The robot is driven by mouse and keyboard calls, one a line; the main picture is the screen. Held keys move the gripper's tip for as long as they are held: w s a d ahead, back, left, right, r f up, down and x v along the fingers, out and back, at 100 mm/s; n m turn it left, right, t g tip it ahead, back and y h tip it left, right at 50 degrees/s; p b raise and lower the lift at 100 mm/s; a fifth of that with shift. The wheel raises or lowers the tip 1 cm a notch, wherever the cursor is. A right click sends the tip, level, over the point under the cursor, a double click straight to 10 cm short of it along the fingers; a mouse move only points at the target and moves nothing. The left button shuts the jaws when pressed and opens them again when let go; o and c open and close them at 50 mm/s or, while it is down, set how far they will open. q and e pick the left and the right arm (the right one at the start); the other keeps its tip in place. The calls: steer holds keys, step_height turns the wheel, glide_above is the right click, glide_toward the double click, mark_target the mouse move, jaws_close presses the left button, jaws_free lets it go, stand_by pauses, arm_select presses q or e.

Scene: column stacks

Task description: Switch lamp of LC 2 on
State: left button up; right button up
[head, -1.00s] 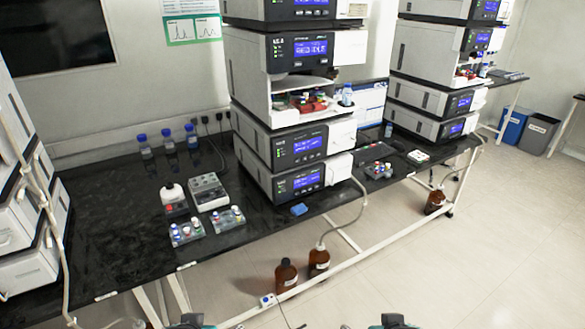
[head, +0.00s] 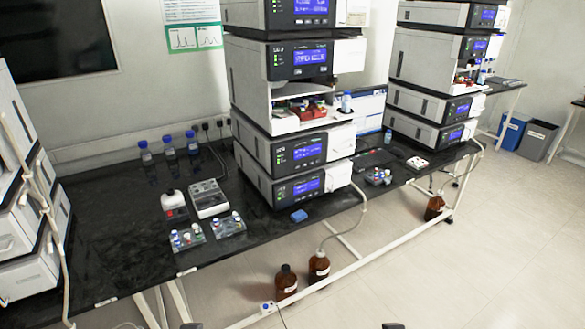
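The middle column stack stands on the black bench, its modules piled upright. The small label on its upper module (head: 305,60) looks like LC 2 but is blurred. This module has a lit blue display and small green lights; the display text is too small to read surely. Below it is an open sample bay (head: 300,108) with coloured vials. Two lower modules (head: 300,152) (head: 298,187) also have lit blue displays. Another module (head: 300,12) is cut by the top edge. No lamp is visible. Only dark slivers of my own body show at the bottom edge; neither gripper's fingers show.
A second stack (head: 436,60) stands at the right, white modules (head: 25,235) at the left. Brown bottles (head: 318,268) stand on the floor.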

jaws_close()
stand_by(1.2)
